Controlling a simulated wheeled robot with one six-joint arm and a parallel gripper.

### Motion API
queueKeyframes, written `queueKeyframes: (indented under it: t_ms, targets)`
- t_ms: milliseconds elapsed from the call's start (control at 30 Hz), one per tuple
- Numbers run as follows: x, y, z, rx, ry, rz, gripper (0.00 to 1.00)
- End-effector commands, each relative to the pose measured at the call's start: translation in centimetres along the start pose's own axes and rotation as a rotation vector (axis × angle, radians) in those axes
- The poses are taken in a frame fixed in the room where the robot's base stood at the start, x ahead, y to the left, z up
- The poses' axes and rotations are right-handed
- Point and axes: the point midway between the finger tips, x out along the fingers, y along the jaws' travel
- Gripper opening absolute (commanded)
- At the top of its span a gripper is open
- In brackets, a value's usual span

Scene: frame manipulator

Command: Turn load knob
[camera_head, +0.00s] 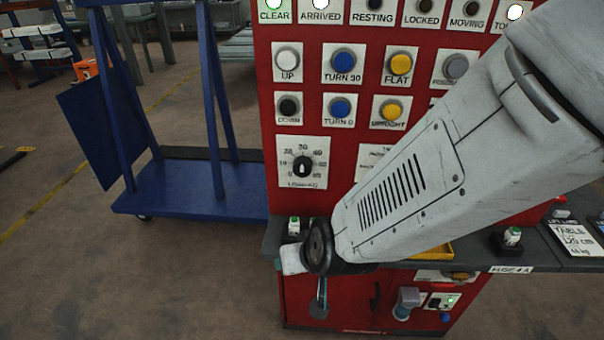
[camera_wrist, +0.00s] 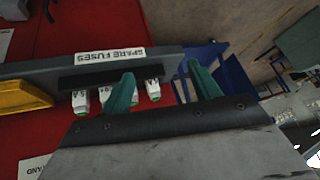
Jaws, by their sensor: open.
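The load knob (camera_head: 302,167) is a small black knob on a white dial plate with numbers around it, on the left of the red panel in the head view. Its pointer looks roughly upward; the exact setting is too small to read. My gripper (camera_head: 319,302) hangs below and slightly right of the knob, in front of the shelf edge, apart from it. In the wrist view my gripper (camera_wrist: 160,70) has two green fingers spread apart with nothing held between them. The knob is not in the wrist view.
The shelf (camera_wrist: 38,68) carries several white spare fuses (camera_wrist: 153,88), seen beyond the fingers. A yellow tray (camera_wrist: 22,97) lies beside them. Round buttons (camera_head: 343,61) and lamps fill the panel above. A blue cart (camera_head: 190,190) stands left. My arm covers the panel's right part.

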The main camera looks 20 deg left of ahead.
Motion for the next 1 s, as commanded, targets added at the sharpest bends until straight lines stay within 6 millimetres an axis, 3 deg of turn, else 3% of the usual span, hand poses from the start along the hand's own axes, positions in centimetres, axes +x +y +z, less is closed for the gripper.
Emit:
queueKeyframes:
  t_ms: [33, 100, 233, 333, 433, 633, 767, 1000]
  targets:
    - [1.7, -1.2, -0.1, -0.018, 0.065, 0.015, 0.62]
    - [3.3, -2.0, -1.3, -0.030, 0.186, 0.052, 0.62]
    - [4.4, -2.2, -3.8, -0.048, 0.427, 0.150, 0.62]
    - [3.4, -1.0, -6.5, -0.047, 0.620, 0.250, 0.62]
    - [0.8, 0.4, -9.3, -0.038, 0.792, 0.343, 0.62]
    - [-2.7, 1.5, -11.7, -0.047, 0.976, 0.448, 0.62]
    - [-2.9, 1.9, -12.6, -0.057, 0.999, 0.462, 0.62]
    - [-1.1, 3.2, -15.6, -0.057, 0.997, 0.462, 0.62]
